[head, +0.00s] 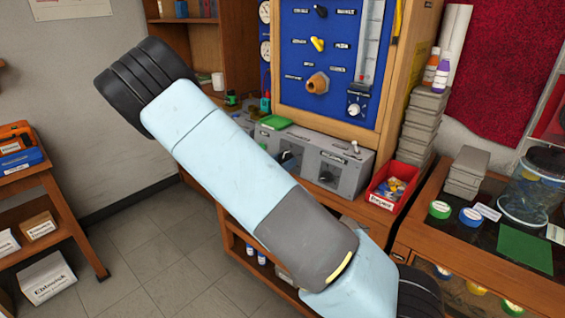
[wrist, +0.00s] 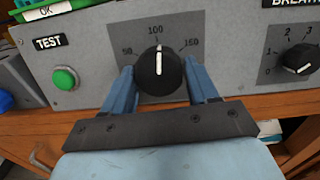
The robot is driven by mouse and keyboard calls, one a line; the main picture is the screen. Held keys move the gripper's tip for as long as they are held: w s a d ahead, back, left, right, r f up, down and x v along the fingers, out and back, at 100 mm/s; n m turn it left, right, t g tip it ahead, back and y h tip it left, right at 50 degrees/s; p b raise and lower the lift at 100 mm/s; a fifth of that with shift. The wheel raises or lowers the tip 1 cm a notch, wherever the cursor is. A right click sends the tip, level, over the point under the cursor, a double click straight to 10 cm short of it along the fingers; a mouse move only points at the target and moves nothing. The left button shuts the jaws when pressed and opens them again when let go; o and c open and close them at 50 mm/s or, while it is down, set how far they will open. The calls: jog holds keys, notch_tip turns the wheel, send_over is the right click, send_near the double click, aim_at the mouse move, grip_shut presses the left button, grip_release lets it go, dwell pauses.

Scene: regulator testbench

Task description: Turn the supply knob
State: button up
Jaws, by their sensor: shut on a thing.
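The supply knob (wrist: 160,72) is a round black knob with a white pointer line, on a grey panel (wrist: 95,35) in the wrist view. In the head view the grey bench unit (head: 345,172) stands below the blue board. My arm crosses in front of it there, and my fingertips do not show.
A green button (wrist: 65,78) under a TEST label is left of the knob. Another black knob (wrist: 299,58) is at the right. A red bin (head: 385,197) stands right of the unit in the head view. A wooden edge (wrist: 30,122) runs below the panel.

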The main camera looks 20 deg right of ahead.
jog(key=shift+n+t, duration=0.3)
jog(key=shift+n, duration=0.7)
jog(key=o, duration=1)
jog(key=v, duration=1.3)
jog(key=shift+s+a+r, duration=0.15)
jog(key=shift+s+a, duration=0.15)
